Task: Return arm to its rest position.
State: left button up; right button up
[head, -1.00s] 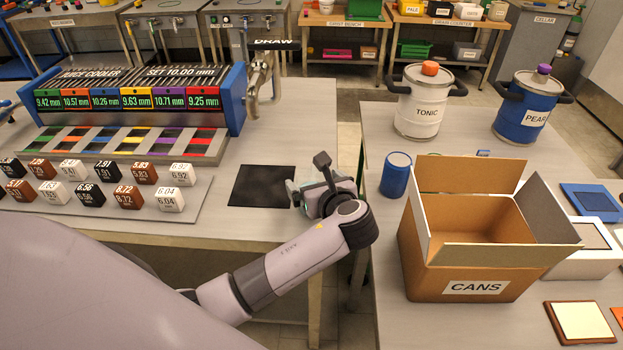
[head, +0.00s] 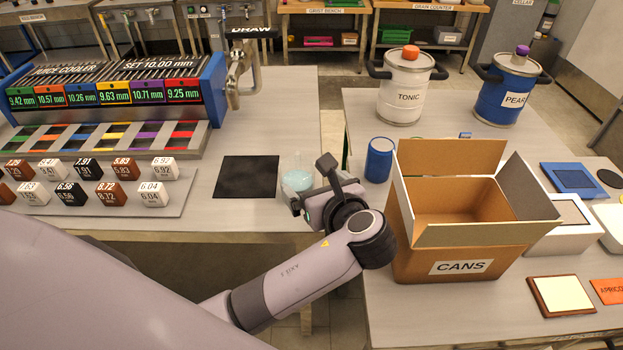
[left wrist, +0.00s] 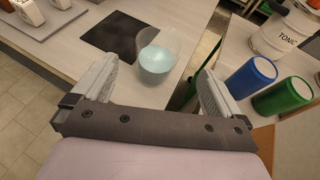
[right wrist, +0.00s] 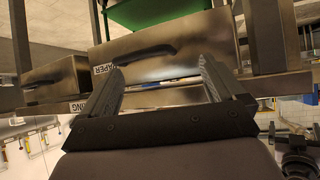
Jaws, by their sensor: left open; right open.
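My left gripper (head: 300,203) is open and empty, low over the front edge of the left table (head: 235,212). A clear glass of pale blue liquid (head: 298,178) stands upright on that table, to the right of a black mat (head: 247,177). In the left wrist view the glass (left wrist: 157,62) shows beyond and between the spread fingers of the left gripper (left wrist: 157,82), apart from them. My right gripper is out of the head view. In the right wrist view the right gripper (right wrist: 157,88) is open with nothing between its fingers.
A CANS box (head: 450,255) with open flaps stands on the right table, near my left forearm. A blue can (head: 379,160) stands behind it, with a green can (left wrist: 283,95) alongside. Labelled cubes (head: 110,193) lie left. Metal drawers (right wrist: 165,55) face my right gripper.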

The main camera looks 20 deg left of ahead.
pick_arm(q)
jog(key=s+a+f+n+g+h, duration=0.3)
jog(key=s+f+n+g+h, duration=0.15)
jog(key=s+f+n, duration=0.6)
jog(key=s+a+n+g+h, duration=0.1)
jog(key=s+n+h, duration=0.5)
jog(key=s+n, duration=0.8)
jog(key=w+d+f+t+h, duration=0.2)
jog(key=w+f+t, duration=0.4)
jog(key=f, duration=0.3)
jog(key=shift+w+d+f+t, duration=0.2)
jog(key=shift+d+t, duration=0.15)
jog(key=shift+d, duration=0.15)
jog(key=shift+m, duration=0.25)
